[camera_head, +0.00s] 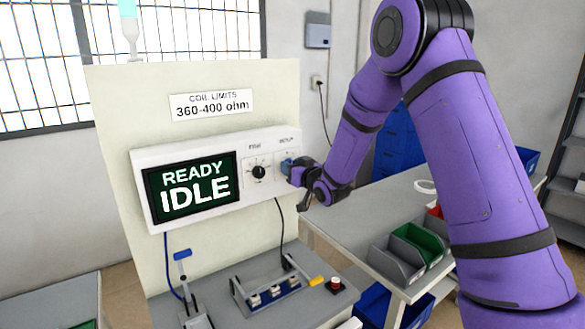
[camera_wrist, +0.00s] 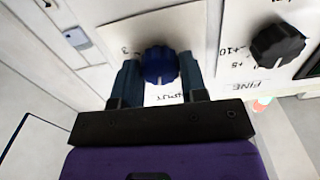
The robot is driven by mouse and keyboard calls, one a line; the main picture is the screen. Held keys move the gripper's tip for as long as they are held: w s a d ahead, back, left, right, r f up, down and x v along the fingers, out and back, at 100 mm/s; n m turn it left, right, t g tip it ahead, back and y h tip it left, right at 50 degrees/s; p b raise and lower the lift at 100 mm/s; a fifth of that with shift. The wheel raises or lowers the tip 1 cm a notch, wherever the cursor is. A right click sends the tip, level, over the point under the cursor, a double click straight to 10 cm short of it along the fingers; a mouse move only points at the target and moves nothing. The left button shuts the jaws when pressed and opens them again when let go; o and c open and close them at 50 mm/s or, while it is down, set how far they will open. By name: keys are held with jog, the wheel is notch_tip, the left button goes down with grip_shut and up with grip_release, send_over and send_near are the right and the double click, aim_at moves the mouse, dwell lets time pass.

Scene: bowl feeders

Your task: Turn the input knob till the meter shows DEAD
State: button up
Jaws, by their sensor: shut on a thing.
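The meter (camera_head: 185,178) is a white box with a dark display that reads READY IDLE. It is on a pale upright panel. A black knob (camera_head: 259,172) is on its right part, and the wrist view shows this knob (camera_wrist: 277,43) with the label FINE. A blue knob (camera_wrist: 160,65) sits to its right in the head view, under a label that looks like INPUT. My gripper (camera_wrist: 158,80) has one finger on each side of the blue knob and is shut on it. In the head view, my gripper (camera_head: 290,166) partly hides the blue knob.
Below the meter is a fixture (camera_head: 268,288) with a yellow-tipped handle. A blue-handled lever (camera_head: 183,256) stands left of it, and a red button (camera_head: 335,284) right. A sign (camera_head: 211,104) reads COIL LIMITS 360-400 ohm. Grey and green bins (camera_head: 420,243) stand on the right bench.

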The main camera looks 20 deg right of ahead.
jog(key=shift+m, duration=2.3)
jog(key=o, duration=0.9)
jog(key=v, duration=1)
jog(key=shift+s+d, duration=0.15)
jog(key=shift+s, duration=0.25)
